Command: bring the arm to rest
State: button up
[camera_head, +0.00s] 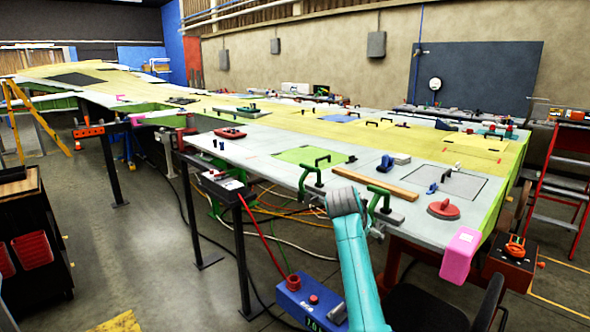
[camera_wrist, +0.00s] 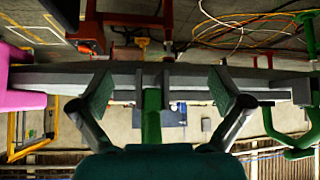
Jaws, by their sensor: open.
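My teal arm (camera_head: 355,265) reaches up from the bottom of the head view to the front edge of the wing (camera_head: 240,138). Its grey wrist end hides my gripper there. In the wrist view, which appears upside down, my gripper (camera_wrist: 163,95) is open, with its two padded fingers wide apart. An upright green clamp part (camera_wrist: 152,118) shows between them, with gaps on both sides; I cannot tell its depth. The wing's grey edge (camera_wrist: 270,80) runs across behind the fingers. In the head view, green clamp handles (camera_head: 381,196) stand on either side of my wrist.
A wooden strip (camera_head: 375,183), a red disc (camera_head: 443,209) and a pink corner block (camera_head: 461,254) are near my arm. A control box (camera_head: 308,302) and a chair (camera_head: 440,305) stand low in front. Cables (camera_head: 270,215) lie on the floor. A red ladder (camera_head: 560,180) is at right.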

jog(key=s+f+n+t+y, duration=0.1)
jog(key=s+f, duration=0.5)
jog(key=f, duration=0.6)
jog(key=s+f+n+t+y, duration=0.15)
jog(key=s+f, duration=0.35)
jog(key=f, duration=0.7)
jog(key=s+f+n+t, duration=0.1)
jog(key=s+f, duration=0.5)
jog(key=s, duration=0.4)
jog(key=s+f+n, duration=0.2)
jog(key=s+f, duration=0.4)
jog(key=s, duration=0.3)
jog(key=s+a+r+t+y, duration=0.1)
jog(key=s, duration=1.1)
jog(key=s+a+r+t+y, duration=0.1)
jog(key=s+r, duration=0.1)
jog(key=s, duration=1)
jog(key=s+r+n+t, duration=0.1)
jog(key=s+r+t, duration=0.1)
jog(key=s+r, duration=1.4)
jog(key=shift+v, duration=0.85)
jog(key=shift+d+f+y, duration=0.1)
jog(key=shift+y, duration=0.15)
